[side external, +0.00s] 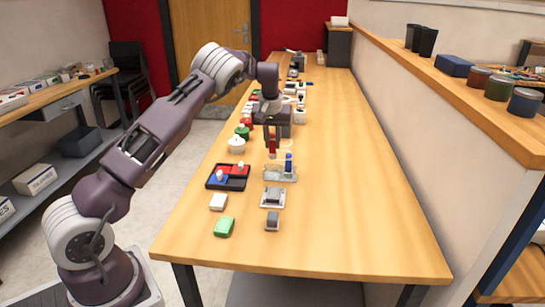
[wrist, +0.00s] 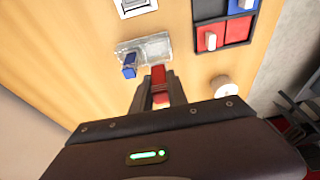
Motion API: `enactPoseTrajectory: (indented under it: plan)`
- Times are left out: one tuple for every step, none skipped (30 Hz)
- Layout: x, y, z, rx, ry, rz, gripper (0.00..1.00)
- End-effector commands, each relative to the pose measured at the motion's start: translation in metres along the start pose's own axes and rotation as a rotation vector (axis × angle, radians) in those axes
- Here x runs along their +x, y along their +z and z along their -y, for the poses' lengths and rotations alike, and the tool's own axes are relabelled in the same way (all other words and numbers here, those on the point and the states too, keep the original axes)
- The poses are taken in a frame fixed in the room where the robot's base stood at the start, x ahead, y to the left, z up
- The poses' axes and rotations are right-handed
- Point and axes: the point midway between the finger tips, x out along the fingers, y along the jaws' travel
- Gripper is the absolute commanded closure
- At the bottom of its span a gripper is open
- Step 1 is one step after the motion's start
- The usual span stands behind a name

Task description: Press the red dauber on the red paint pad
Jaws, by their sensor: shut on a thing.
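My gripper (side external: 272,135) is shut on the red dauber (side external: 272,148) and holds it upright above the table, close to the clear dauber stand (side external: 280,174). In the wrist view the red dauber (wrist: 158,78) sits between the fingertips (wrist: 158,95). The blue dauber (wrist: 129,67) stands in the clear stand (wrist: 155,45). The red paint pad (wrist: 237,30) is in a black tray (wrist: 254,24) with a blue pad (wrist: 238,7) and other pads. White-handled pieces rest on the pads. The tray (side external: 240,187) is left of the stand in the side view.
A white round pot (side external: 236,145) stands behind the tray. The table's right side (side external: 350,200) is clear.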

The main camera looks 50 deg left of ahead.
Motion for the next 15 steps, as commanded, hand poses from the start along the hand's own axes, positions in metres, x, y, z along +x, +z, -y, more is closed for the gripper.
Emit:
enactPoseTrajectory:
  plan:
    - [-0.011,-0.004,0.0,-0.001,0.002,-0.004,1.0]
    - [-0.015,-0.005,0.0,0.0,0.001,-0.003,1.0]
    - [-0.02,-0.007,0.002,-0.001,0.002,-0.001,1.0]
    - [-0.023,-0.008,0.005,-0.004,0.004,0.002,1.0]
    - [-0.024,-0.009,0.009,-0.008,0.009,0.006,1.0]
    - [-0.024,-0.011,0.019,-0.016,0.019,0.013,1.0]
    - [-0.023,-0.012,0.027,-0.022,0.03,0.021,1.0]
    - [-0.021,-0.013,0.038,-0.028,0.044,0.03,1.0]
    - [-0.018,-0.014,0.054,-0.038,0.065,0.043,1.0]
    - [-0.015,-0.015,0.066,-0.044,0.084,0.054,1.0]
    - [-0.013,-0.016,0.079,-0.05,0.103,0.065,1.0]
    - [-0.01,-0.017,0.097,-0.056,0.13,0.08,1.0]
    - [-0.009,-0.017,0.111,-0.061,0.151,0.091,1.0]
    - [-0.008,-0.018,0.123,-0.065,0.171,0.103,1.0]
    - [-0.007,-0.018,0.14,-0.07,0.199,0.118,1.0]
